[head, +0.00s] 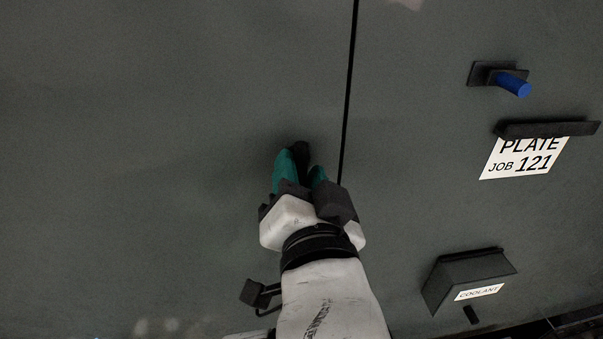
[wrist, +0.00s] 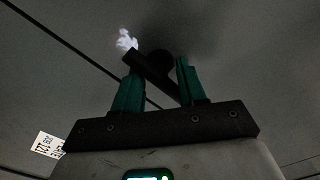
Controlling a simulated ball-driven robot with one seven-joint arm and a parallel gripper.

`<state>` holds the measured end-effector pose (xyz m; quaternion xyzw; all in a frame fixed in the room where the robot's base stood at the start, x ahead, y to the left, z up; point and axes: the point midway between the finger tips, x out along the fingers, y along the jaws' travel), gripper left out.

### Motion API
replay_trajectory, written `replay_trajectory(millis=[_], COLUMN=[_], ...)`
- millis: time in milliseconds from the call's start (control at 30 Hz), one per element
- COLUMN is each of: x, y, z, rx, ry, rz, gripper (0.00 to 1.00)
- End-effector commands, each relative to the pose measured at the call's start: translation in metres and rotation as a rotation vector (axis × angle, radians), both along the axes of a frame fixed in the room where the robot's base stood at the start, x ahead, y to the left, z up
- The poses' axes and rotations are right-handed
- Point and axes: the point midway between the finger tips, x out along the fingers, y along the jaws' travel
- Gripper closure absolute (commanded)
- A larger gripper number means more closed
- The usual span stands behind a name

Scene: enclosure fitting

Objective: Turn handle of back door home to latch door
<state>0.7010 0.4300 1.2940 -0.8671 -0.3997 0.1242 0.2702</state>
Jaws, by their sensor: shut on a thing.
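The back door appears as a flat grey panel (head: 150,150) with a narrow dark seam (head: 348,95) along its right side in the head view. The black handle (head: 301,151) sits on the panel just left of the seam, mostly hidden by my fingers. In the wrist view the handle (wrist: 150,70) is a short bar slanting from upper left to lower right, with a round hub behind it. My gripper (head: 302,172) is shut on the handle, with its green fingers on either side of the bar in the wrist view (wrist: 159,88). I cannot tell whether the door is latched.
Right of the seam are a blue peg on a dark bracket (head: 512,84), a dark ledge (head: 545,129) over a "PLATE JOB 121" card (head: 524,158), and a dark box labelled "COOLANT" (head: 465,278). The panel left of my gripper is clear.

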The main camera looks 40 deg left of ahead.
Motion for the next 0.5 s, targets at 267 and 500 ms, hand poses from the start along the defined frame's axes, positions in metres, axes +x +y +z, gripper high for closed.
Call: replay_trajectory(millis=[267, 500], x=[0.0005, 0.0], y=[0.0001, 0.0001], z=[-0.0011, -0.0006], rx=[0.002, 0.001], ry=[0.005, 0.002], rz=[0.0, 0.001], gripper=[0.47, 0.37])
